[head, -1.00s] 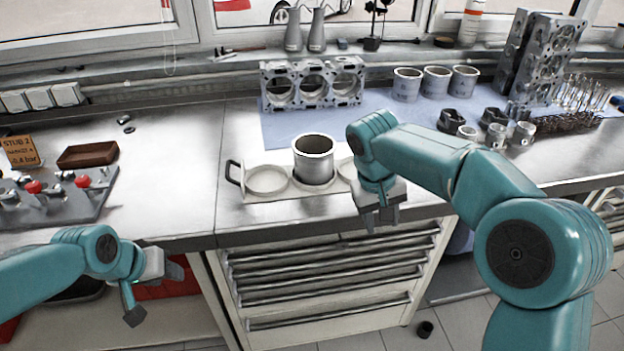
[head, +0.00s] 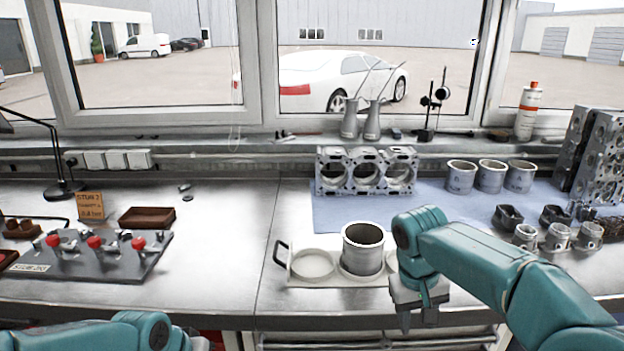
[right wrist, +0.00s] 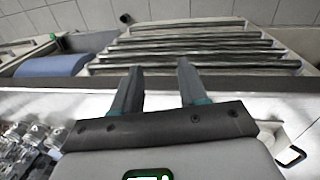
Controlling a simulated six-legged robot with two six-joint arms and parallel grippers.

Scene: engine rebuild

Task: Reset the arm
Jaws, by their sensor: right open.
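My right gripper (head: 418,318) hangs just in front of the right part of a white carrier tray (head: 310,283), near the bench's front edge. In the right wrist view its two fingers (right wrist: 158,72) stand apart with nothing between them. A grey metal cylinder sleeve (head: 362,250) stands upright in the middle place of the tray. The tray's left round place is empty; its right place is partly hidden by my right arm. My left arm is at the bottom left; only a sliver of its gripper (head: 200,343) shows, with the fingers out of frame.
An engine block (head: 366,171), three sleeves (head: 491,176) and several pistons (head: 558,238) are on a blue cloth (head: 330,213). A fixture with red knobs (head: 100,262) and a brown tray (head: 147,217) are at left. The bench between is clear. Drawers (right wrist: 190,48) show below.

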